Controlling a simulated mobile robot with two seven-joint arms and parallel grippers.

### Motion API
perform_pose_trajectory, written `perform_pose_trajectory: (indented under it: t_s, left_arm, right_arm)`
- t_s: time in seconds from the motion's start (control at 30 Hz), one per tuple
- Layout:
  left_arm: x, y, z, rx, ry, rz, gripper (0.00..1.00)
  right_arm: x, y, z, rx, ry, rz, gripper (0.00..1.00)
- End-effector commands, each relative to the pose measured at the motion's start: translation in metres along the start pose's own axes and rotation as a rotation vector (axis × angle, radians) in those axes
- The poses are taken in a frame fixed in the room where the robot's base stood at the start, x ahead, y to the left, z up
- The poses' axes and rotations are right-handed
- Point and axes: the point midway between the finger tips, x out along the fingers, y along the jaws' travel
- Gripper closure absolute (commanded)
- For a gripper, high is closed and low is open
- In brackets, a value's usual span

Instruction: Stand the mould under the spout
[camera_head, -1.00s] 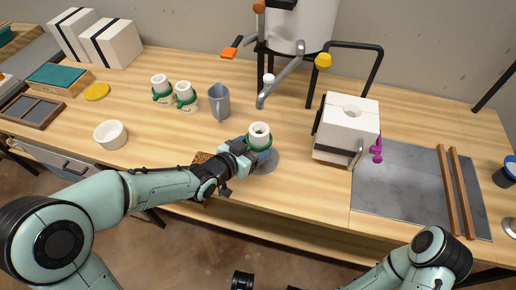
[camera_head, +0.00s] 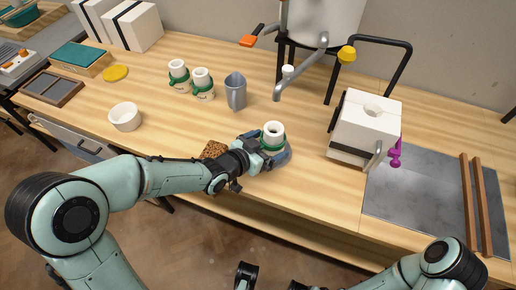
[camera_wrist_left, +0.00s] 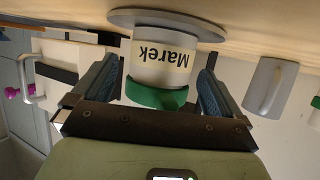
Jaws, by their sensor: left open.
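A white cylindrical mould (camera_head: 273,134) with a green band stands near the front edge of the table. In the left wrist view, which is upside down, this mould (camera_wrist_left: 160,62) has a "Marek" label and stands on a grey disc (camera_wrist_left: 205,30). My left gripper (camera_head: 268,150) is open, with one finger on each side of the mould; the wrist view shows gaps beside it. The gripper and mould hide most of the disc in the head view. The metal spout (camera_head: 300,75) from the white tank (camera_head: 322,20) is farther back.
Two similar green-banded moulds (camera_head: 202,86) and a grey jug (camera_head: 235,92) stand behind left. A brown sponge (camera_head: 213,149) lies by my wrist. A white bowl (camera_head: 125,117) is left.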

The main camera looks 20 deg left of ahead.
Motion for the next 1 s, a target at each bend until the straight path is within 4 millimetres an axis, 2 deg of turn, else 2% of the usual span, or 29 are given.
perform_pose_trajectory:
  t_s: [0.17, 0.4, 0.53, 0.7, 1.0]
  left_arm:
    - [-0.028, -0.001, -0.003, 0.001, 0.003, -0.003, 0.0]
    - [-0.082, -0.001, -0.004, 0.0, 0.003, -0.004, 0.0]
    - [-0.103, 0.0, -0.004, 0.001, 0.003, -0.002, 0.0]
    - [-0.118, 0.0, -0.002, 0.001, 0.002, 0.0, 0.0]
    - [-0.121, 0.0, -0.001, 0.0, 0.001, 0.0, 0.0]
  right_arm:
    - [-0.006, -0.001, 0.004, 0.0, -0.009, 0.001, 0.45]
    - [-0.016, -0.003, 0.01, 0.002, -0.025, 0.005, 0.45]
    - [-0.021, -0.003, 0.012, 0.003, -0.033, 0.007, 0.45]
    - [-0.024, -0.003, 0.015, 0.004, -0.04, 0.009, 0.45]
    - [-0.024, -0.003, 0.015, 0.004, -0.042, 0.009, 0.45]
